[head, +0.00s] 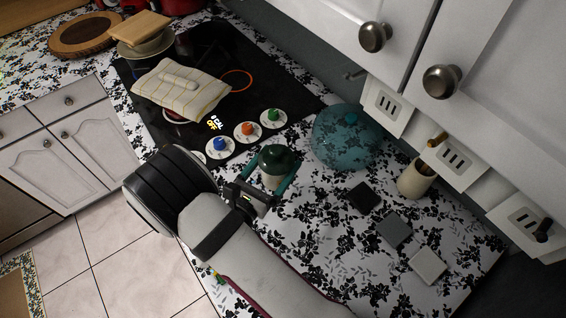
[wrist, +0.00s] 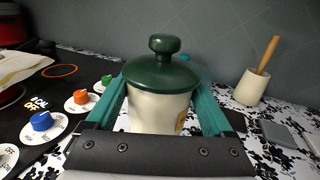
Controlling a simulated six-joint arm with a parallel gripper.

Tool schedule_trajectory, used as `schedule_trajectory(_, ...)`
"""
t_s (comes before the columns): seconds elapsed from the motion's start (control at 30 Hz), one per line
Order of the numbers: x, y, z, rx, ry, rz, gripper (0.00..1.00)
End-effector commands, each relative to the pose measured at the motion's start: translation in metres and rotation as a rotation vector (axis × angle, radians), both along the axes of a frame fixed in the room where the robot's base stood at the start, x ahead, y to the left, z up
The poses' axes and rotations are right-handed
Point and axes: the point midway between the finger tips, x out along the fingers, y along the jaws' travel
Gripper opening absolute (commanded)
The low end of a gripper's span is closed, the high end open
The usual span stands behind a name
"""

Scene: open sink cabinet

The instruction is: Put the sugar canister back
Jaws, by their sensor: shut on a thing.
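The sugar canister (head: 273,157), cream with a dark green knobbed lid, is upright near the stove's front right corner. It also shows in the wrist view (wrist: 160,108), filling the middle, with part of a tan label at its right side. My gripper (head: 274,170) has its teal fingers on both sides of the canister and is shut on it. The canister's base is hidden by my gripper in the wrist view, so I cannot tell whether it touches the counter.
A blue glass dome (head: 345,140) stands just right of the canister. Black (head: 364,197), grey (head: 394,230) and pale (head: 428,265) square tiles lie farther right, near a cream utensil crock (head: 415,180). Stove knobs (head: 247,131) are at left. Cabinets (head: 480,80) overhang the back.

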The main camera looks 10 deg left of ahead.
Motion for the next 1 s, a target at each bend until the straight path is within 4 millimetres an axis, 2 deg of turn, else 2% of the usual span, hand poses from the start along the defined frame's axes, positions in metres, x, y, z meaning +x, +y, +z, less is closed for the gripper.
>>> schedule_trajectory(0.2, -0.004, 0.046, -0.028, 0.001, -0.002, 0.002, 0.10)
schedule_trajectory(0.4, -0.006, 0.071, -0.043, 0.001, 0.000, 0.000, 0.10)
schedule_trajectory(0.47, -0.006, 0.074, -0.046, 0.001, 0.000, 0.000, 0.10)
schedule_trajectory(0.7, -0.006, 0.074, -0.082, 0.000, -0.001, -0.001, 0.10)
schedule_trajectory(1.0, -0.006, 0.074, -0.085, 0.001, -0.001, -0.001, 0.10)
